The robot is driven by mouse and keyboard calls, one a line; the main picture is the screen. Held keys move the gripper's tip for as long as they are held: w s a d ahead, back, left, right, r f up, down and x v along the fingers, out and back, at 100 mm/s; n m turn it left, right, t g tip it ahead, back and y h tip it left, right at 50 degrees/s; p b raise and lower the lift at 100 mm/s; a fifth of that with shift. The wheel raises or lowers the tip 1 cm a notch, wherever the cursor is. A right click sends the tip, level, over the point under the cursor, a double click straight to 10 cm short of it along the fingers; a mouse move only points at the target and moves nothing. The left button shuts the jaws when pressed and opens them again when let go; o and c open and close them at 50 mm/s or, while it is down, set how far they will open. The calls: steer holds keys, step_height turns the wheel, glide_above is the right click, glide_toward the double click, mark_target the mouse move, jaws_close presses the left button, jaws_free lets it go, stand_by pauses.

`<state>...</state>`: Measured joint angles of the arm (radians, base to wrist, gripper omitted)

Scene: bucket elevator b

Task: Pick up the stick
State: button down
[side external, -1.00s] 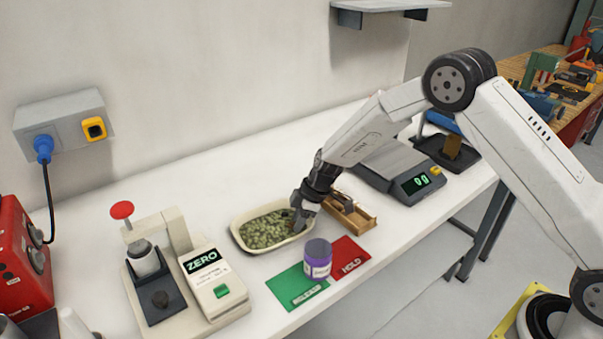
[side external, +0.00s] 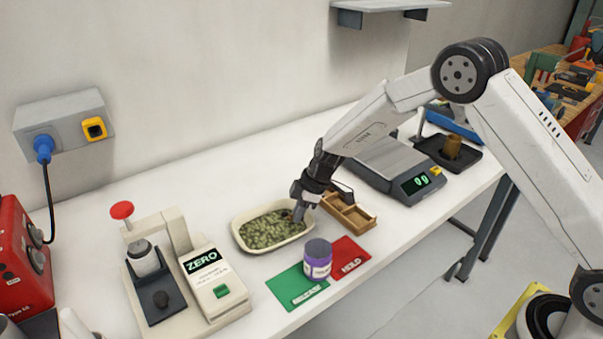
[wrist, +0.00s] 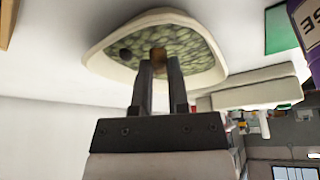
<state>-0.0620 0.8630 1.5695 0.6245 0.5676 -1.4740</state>
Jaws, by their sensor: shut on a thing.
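A cream oval dish (side external: 237,238) filled with green pellets (side external: 265,230) stands on the white bench. My gripper (side external: 298,214) points down at the dish's right end. In the wrist view the two dark fingers (wrist: 158,66) are shut on a small brown piece, which I take to be the stick (wrist: 158,53), over the green pellets. Most of the stick is hidden by the fingers, and I cannot tell whether it still touches the pellets. A dark lump (wrist: 125,54) shows among the pellets beside it.
A wooden tray (side external: 350,217) lies close right of my gripper. A purple jar (side external: 318,260) stands by the green card (side external: 291,288) and red card (side external: 352,258). A scale (side external: 400,175) is behind right; a device reading ZERO (side external: 203,262) is at left. The bench behind the dish is clear.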

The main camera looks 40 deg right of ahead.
steer(key=s+d+r, duration=0.2)
steer(key=s+r, duration=0.8)
steer(key=s, duration=0.4)
steer(key=shift+r, duration=0.2)
